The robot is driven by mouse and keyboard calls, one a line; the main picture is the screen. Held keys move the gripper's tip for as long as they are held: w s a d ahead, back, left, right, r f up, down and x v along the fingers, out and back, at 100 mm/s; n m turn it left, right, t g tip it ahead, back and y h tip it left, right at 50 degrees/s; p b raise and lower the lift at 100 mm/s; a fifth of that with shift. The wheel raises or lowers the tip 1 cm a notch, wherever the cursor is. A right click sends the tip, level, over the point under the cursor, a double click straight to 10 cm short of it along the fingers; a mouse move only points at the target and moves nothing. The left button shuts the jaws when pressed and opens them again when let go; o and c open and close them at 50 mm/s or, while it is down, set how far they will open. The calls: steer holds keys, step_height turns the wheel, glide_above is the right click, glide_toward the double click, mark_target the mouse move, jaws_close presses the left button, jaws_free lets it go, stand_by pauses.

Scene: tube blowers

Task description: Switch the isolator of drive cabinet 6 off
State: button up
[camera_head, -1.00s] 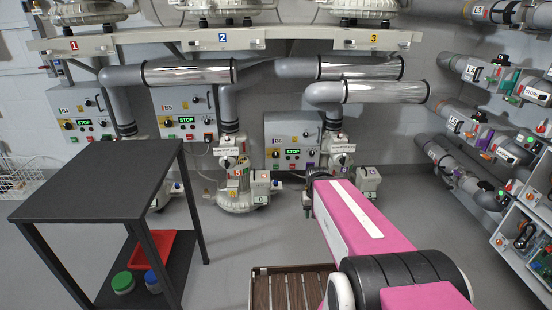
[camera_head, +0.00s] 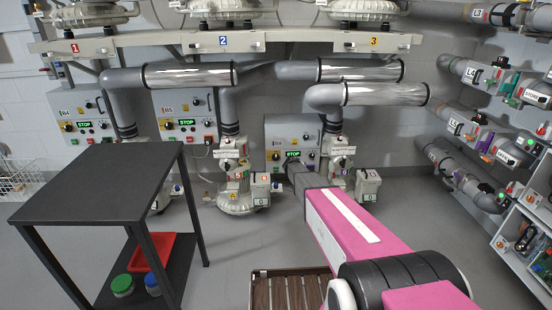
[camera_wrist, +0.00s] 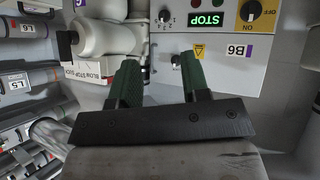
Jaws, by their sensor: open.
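Drive cabinet B6 (camera_wrist: 222,75) fills the upper right of the wrist view, upside down. It also shows in the head view (camera_head: 306,129). Its isolator (camera_wrist: 252,11), a black rotary knob on a yellow plate, is at the top right; ON is legible beside it, but the knob's exact setting is unclear. My gripper (camera_wrist: 158,63) is open and empty, its green fingers pointing toward the cabinet, left of and below the isolator in that picture. A small black knob (camera_wrist: 177,60) shows between the fingers.
A lit green STOP display (camera_wrist: 207,20) is beside the isolator. A pale valve body (camera_wrist: 105,38) and pipes are left of the fingers. A dark table (camera_head: 100,185) stands at left, with a slatted crate (camera_head: 290,290) on the floor ahead.

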steer(key=w+a+f+n+t+y, duration=0.1)
steer(key=w+a+f, duration=0.15)
steer(key=w, duration=0.45)
steer(key=w+a+f+t+y, duration=0.1)
steer(key=w+a+t, duration=0.15)
steer(key=w, duration=0.45)
steer(key=n+y, duration=0.2)
steer(key=y, duration=0.1)
glide_toward(276, 156)
steer(key=x, duration=0.9)
steer(key=shift+w+f, duration=0.1)
jaws_close()
